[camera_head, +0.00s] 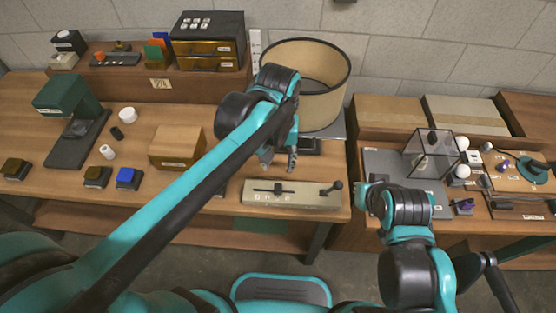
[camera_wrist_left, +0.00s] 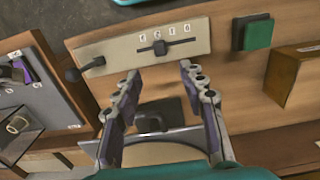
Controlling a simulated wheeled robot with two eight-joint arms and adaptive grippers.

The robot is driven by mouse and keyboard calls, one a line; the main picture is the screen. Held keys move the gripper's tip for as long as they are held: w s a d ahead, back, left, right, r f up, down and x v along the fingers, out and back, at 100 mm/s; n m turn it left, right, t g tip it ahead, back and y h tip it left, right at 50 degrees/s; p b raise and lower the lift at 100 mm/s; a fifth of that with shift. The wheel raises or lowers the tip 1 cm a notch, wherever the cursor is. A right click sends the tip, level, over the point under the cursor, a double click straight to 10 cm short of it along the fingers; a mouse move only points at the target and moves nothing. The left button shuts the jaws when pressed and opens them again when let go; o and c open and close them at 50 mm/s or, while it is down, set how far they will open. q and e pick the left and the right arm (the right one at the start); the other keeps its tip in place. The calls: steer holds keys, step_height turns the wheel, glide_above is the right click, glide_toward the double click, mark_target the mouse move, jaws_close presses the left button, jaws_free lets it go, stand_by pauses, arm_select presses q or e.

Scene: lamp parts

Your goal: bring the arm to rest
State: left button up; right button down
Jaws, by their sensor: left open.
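My left arm crosses the head view from the lower left. Its gripper (camera_head: 278,162) is open and empty above the table, just behind the slider box (camera_head: 290,193) and in front of the large beige lampshade (camera_head: 320,65). In the left wrist view the two fingers (camera_wrist_left: 158,85) are spread apart. The slider box (camera_wrist_left: 145,45) lies beyond their tips, and a dark object (camera_wrist_left: 160,113) shows between them, lower down. My right arm is at the right in the head view; its gripper (camera_head: 372,192) is small and partly hidden, so its jaws cannot be made out.
A wooden box (camera_head: 176,146) and several small button boxes stand on the left table, with a green desk device (camera_head: 68,97) behind. A drawer unit (camera_head: 208,40) stands at the back. A clear case (camera_head: 432,155) stands on the right table. A gap separates the tables.

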stand_by(0.3)
arm_select(q)
steer(key=s+a+f+t, duration=0.1)
steer(key=s+a+t, duration=0.1)
steer(key=a, duration=0.5)
steer(key=s+a+f+t, duration=0.1)
steer(key=s+a+t, duration=0.2)
steer(key=a+t, duration=0.2)
steer(key=shift+a, duration=1.4)
stand_by(1.4)
